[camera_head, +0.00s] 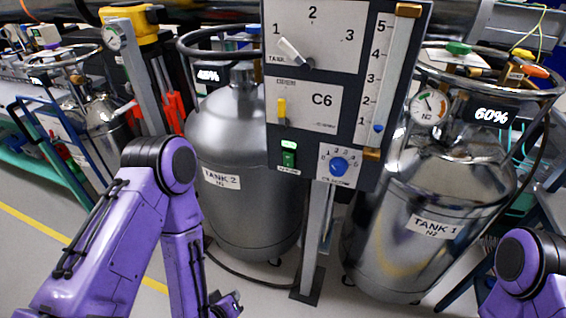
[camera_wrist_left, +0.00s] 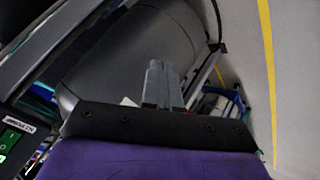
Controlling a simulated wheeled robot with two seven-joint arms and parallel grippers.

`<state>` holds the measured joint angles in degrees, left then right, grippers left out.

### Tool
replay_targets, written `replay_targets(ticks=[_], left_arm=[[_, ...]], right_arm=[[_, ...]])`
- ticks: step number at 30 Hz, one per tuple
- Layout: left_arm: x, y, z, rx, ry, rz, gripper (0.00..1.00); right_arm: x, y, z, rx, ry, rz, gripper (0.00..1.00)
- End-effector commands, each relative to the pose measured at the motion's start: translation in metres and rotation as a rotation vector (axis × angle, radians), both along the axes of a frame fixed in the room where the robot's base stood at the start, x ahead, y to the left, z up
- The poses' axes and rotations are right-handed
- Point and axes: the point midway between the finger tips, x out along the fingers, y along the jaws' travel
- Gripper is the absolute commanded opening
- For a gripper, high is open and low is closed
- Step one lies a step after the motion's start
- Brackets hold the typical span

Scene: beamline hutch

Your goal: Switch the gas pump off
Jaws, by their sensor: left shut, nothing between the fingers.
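A green rocker switch (camera_head: 289,158) sits low on the grey control panel (camera_head: 272,132), under a bright green lit spot (camera_head: 289,145). Its small label is too blurred to read for sure. The green switch also shows at the left edge of the left wrist view (camera_wrist_left: 10,139). My left gripper (camera_head: 227,300) is low in front of the panel, below and left of the switch, and apart from it. Its fingers (camera_wrist_left: 159,82) are shut and empty in the left wrist view. Of my right arm only a purple joint shows at the lower right; its gripper is out of view.
The panel also carries a blue knob (camera_head: 339,166), a yellow lever (camera_head: 282,110), a tank selector (camera_head: 296,53) and a flow scale (camera_head: 390,70). It stands on a post (camera_head: 316,235). Tank 2 (camera_head: 232,215) is behind left, tank 1 (camera_head: 405,245) behind right. A hose (camera_head: 235,278) runs along the floor.

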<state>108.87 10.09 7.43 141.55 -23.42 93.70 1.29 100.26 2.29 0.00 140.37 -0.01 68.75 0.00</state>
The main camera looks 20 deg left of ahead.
Motion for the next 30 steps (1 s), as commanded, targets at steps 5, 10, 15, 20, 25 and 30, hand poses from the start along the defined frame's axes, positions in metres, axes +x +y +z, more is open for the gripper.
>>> replay_targets(ticks=[5,10,15,20,25,30], left_arm=[[0.089,-0.048,0.15,-0.467,-0.556,0.123,0.0],[0.11,-0.055,0.236,-0.785,-0.815,0.196,0.0],[0.112,-0.055,0.247,-0.842,-0.852,0.208,0.0],[0.112,-0.055,0.246,-0.839,-0.851,0.207,0.0],[0.119,-0.055,0.243,-0.837,-0.858,0.207,0.0],[0.141,-0.055,0.24,-0.84,-0.858,0.21,0.0]], right_arm=[[0.0,0.0,0.014,0.0,0.0,0.0,0.43],[0.0,0.0,0.018,0.0,0.0,0.0,0.43],[0.0,0.0,0.017,0.0,0.0,0.0,0.43],[0.0,0.0,0.017,0.0,0.0,0.0,0.43],[0.0,0.0,0.002,0.0,0.0,0.0,0.43],[0.0,0.0,-0.032,0.0,0.0,0.0,0.43]])
